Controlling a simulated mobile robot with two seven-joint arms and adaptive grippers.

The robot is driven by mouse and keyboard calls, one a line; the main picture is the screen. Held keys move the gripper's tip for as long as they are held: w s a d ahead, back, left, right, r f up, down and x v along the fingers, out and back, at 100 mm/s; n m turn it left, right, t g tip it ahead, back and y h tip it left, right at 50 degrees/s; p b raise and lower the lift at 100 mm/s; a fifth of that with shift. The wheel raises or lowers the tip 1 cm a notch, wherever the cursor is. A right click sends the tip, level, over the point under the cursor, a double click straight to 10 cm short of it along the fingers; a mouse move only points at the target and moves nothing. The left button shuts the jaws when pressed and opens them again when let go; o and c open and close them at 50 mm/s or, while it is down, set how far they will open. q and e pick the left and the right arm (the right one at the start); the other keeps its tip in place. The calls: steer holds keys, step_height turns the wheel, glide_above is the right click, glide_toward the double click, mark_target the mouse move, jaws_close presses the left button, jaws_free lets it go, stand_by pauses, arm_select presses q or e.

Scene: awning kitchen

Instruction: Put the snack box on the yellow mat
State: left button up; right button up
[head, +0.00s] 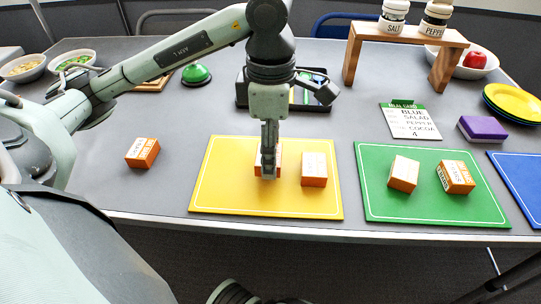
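The yellow mat (220,190) lies at the table's front edge. An orange-and-white snack box (277,160) is on or just over its middle, partly hidden by my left gripper (268,165). The gripper points straight down, with a finger across the box's near side. It is seen edge-on, so its opening and hold on the box cannot be told. A second similar box (314,169) stands on the mat just to the right. Another (142,153) lies on the bare table left of the mat. My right gripper is not in view.
A green mat (430,207) to the right holds two similar boxes (404,174) (455,177). A blue mat (525,175) is at the right edge. Behind are a dark caddy (242,92), a green-topped card (410,122) and a purple block (482,129). The yellow mat's left part is clear.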

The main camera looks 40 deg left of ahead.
arm_select(q)
steer(key=shift+f, duration=0.85)
steer(key=shift+f, duration=0.1)
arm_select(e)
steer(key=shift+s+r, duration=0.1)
arm_select(q)
steer(key=o, duration=1.1)
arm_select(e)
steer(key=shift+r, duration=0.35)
